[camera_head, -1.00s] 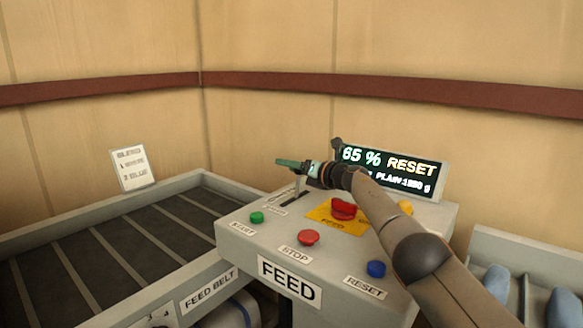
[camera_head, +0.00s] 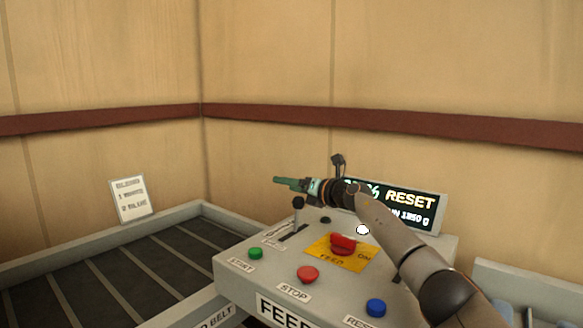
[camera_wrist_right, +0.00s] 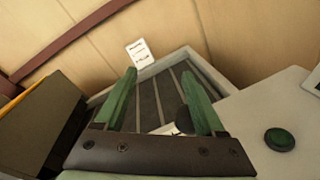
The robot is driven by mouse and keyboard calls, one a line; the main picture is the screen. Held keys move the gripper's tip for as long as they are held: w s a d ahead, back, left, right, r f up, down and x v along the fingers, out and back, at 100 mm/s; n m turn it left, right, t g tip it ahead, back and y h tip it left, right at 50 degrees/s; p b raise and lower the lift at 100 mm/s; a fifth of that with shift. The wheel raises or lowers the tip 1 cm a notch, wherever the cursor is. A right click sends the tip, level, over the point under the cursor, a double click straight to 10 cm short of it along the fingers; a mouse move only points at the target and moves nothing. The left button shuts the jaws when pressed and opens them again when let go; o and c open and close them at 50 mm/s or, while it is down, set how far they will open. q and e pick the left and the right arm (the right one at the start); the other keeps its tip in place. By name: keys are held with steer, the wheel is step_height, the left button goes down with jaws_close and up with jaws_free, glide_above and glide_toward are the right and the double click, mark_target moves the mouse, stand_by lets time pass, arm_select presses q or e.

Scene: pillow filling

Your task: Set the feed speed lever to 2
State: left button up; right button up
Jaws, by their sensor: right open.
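The feed speed lever, with a round black knob (camera_head: 298,202) on a pale shaft, stands up from a dark slot (camera_head: 293,232) at the back left of the grey console (camera_head: 232,262). The shaft meets the slot towards its far end; the scale labels beside it are too small to read. My right gripper (camera_head: 283,182) has green fingers and is a little above the knob in the head view. In the right wrist view my right gripper (camera_wrist_right: 160,78) is open, and the dark knob (camera_wrist_right: 183,118) shows beside the right finger, partly hidden. I cannot tell whether they touch. My left gripper is not in view.
Green (camera_head: 256,253), red (camera_head: 308,274) and blue (camera_head: 376,308) buttons sit along the console front. A red button (camera_head: 343,243) on a yellow plate lies right of the slot. A display (camera_head: 410,205) stands behind, partly covered by my arm. The feed belt (camera_head: 130,275) is left.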

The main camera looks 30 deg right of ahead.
steer(key=s+a+r, duration=0.5)
steer(key=s+r, duration=0.3)
steer(key=s, duration=0.2)
steer(key=shift+s+a, duration=0.35)
steer(key=shift+s, duration=0.05)
stand_by(0.4)
